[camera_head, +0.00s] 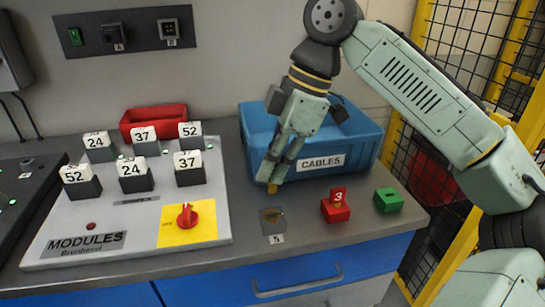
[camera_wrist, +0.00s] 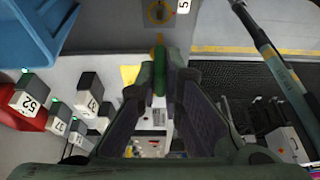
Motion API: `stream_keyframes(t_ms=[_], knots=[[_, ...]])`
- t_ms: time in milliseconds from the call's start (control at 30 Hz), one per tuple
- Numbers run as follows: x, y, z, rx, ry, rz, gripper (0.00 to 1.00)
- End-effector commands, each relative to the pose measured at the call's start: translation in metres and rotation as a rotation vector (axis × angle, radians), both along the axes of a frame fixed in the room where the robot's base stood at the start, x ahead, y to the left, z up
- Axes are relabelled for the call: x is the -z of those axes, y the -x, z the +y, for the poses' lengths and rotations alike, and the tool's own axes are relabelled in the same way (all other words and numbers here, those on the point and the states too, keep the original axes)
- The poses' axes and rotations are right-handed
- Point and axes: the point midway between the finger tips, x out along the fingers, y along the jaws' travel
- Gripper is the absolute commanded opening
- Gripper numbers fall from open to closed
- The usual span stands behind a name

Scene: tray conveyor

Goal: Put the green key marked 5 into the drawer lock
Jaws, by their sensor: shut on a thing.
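My gripper (camera_head: 276,172) is shut on a green key (camera_wrist: 160,72), whose brass tip pokes out past the fingertips. In the head view only the brass end (camera_head: 272,188) shows clearly, and the key's number is hidden. In the wrist view my fingers (camera_wrist: 160,80) close around its green grip. The drawer lock (camera_head: 272,217) is a grey plate with a brass round centre on the counter, with a label 5 in front. The wrist view also shows the lock (camera_wrist: 157,13) beyond the key tip. The key appears above and behind the lock, apart from it.
A red holder (camera_head: 336,212) with a red key marked 3 and an empty green holder (camera_head: 388,201) stand right of the lock. A blue CABLES bin (camera_head: 358,150) is behind my gripper. The modules panel (camera_head: 130,225) with a red knob is left.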

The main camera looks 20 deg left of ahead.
Motion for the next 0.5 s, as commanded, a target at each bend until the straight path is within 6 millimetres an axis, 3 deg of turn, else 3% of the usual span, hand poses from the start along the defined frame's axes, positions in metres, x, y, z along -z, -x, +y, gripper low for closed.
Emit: stream_keyframes(t_ms=[200,500], knots=[[0.026,0.000,0.000,-0.003,-0.001,0.002,0.00],[0.042,0.000,0.000,0.000,-0.001,0.001,0.00]])
